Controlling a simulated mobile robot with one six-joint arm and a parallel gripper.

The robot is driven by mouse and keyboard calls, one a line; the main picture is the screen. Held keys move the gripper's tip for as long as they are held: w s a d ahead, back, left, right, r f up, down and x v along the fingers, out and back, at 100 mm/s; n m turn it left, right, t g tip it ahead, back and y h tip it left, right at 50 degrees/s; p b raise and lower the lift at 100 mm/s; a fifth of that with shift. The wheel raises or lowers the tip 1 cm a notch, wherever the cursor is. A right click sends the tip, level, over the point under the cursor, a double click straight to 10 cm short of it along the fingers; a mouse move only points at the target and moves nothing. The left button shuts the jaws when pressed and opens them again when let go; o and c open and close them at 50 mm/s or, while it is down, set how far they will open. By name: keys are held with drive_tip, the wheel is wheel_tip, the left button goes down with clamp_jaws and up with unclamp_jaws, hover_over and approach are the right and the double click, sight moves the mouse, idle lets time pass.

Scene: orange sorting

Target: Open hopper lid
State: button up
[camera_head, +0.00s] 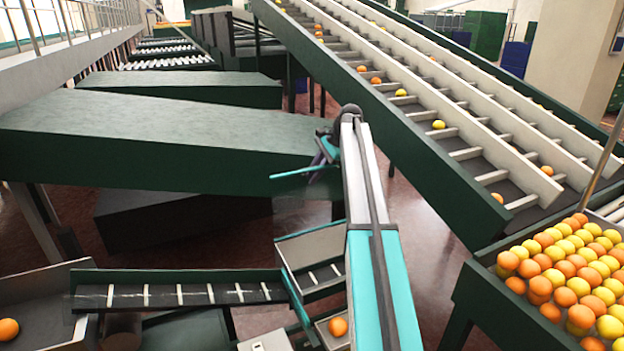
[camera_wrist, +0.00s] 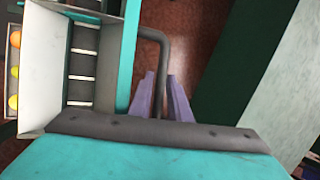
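In the wrist view, my gripper (camera_wrist: 161,75) shows two purple fingers, one on either side of a bent grey bar (camera_wrist: 152,33). The fingers are apart, but I cannot tell whether they touch the bar. The bar looks like a handle and meets a teal panel (camera_wrist: 130,55) beside a pale hopper (camera_wrist: 40,75) with a dark slatted floor. I cannot tell for sure which teal part is the lid. In the head view, a teal-edged hopper (camera_head: 308,246) stands left of my arm, its slatted inside showing. My fingers are not clear there.
A slatted conveyor (camera_head: 195,294) runs left to a bin with an orange (camera_head: 8,329). A small tray with an orange (camera_head: 338,326) sits below the hopper. A crate of oranges and yellow fruit (camera_head: 575,265) stands right. Large green blocks (camera_head: 160,140) fill the left.

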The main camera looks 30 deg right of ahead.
drive_tip(key=b+v, duration=0.2)
drive_tip(key=v, duration=1)
drive_tip(key=shift+s+r, duration=0.2)
drive_tip(key=shift+r, duration=0.15)
drive_tip(key=shift+a, duration=0.1)
